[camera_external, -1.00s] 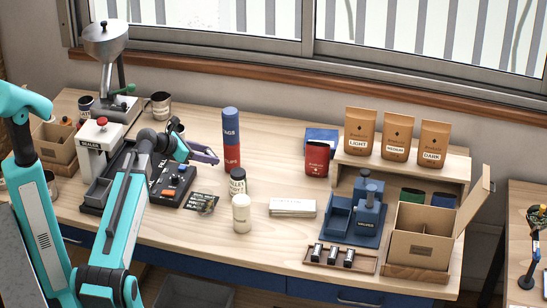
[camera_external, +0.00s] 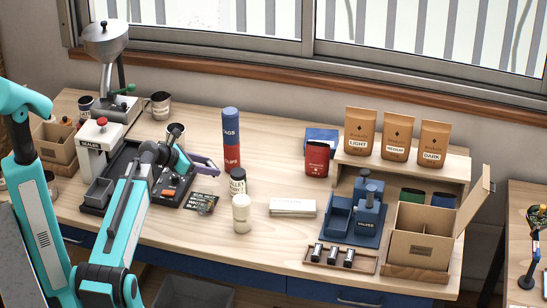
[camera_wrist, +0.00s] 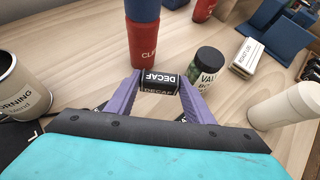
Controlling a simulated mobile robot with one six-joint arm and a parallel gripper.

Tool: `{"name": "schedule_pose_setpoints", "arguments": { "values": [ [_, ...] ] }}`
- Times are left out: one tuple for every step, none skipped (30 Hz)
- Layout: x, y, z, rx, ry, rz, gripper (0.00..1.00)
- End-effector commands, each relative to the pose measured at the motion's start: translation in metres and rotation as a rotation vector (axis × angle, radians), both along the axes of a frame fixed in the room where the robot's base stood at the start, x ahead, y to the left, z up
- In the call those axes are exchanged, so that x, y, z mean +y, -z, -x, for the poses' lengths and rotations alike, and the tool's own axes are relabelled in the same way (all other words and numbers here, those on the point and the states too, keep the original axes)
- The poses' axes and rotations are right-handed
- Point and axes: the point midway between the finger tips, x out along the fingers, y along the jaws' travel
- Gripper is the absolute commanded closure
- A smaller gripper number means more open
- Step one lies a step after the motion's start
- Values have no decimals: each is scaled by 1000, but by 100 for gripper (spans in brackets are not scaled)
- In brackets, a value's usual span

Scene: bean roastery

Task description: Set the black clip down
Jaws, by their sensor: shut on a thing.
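The black clip (camera_wrist: 158,80), marked DECAF in white, is between my gripper's purple fingers in the wrist view. My gripper (camera_wrist: 158,86) is shut on it. In the external view my gripper (camera_external: 211,167) hangs over the left half of the bench, just left of the red and blue cups. The clip cannot be made out there. In the wrist view the clip is in front of the red cup (camera_wrist: 143,45) and left of the dark VALVE jar (camera_wrist: 203,66). I cannot tell whether it touches the wood.
A mug (camera_wrist: 22,88) stands at left in the wrist view. A black sealer tray (camera_external: 115,195) lies under my arm. Bare wood (camera_external: 275,165) shows right of the cups.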

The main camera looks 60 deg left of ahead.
Motion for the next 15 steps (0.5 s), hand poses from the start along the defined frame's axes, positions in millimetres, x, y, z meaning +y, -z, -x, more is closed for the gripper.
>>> {"name": "schedule_pose_setpoints", "arguments": {
  "values": [
    [0, 5, 0, 0, -1, 2, 76],
    [0, 7, 0, 0, -1, 2, 76],
    [0, 10, 0, -1, -1, 2, 76],
    [0, 12, 0, -1, -1, 1, 76],
    [0, 14, 0, -1, -1, 1, 76],
    [0, 15, 0, -1, -1, 1, 76],
    [0, 16, 0, -1, -1, 1, 76],
    [0, 16, 0, -1, 0, 0, 76],
    [0, 17, 0, -1, 0, 0, 76],
    [0, 17, 0, -1, 0, 0, 76],
    [0, 17, 0, -2, 0, 0, 76],
    [0, 17, 0, -1, -1, -1, 76],
    [0, 17, 0, -1, 0, 0, 76],
    [0, 17, 0, -1, -1, -1, 76],
    [0, 17, 0, -1, 0, 0, 76]
  ]
}}
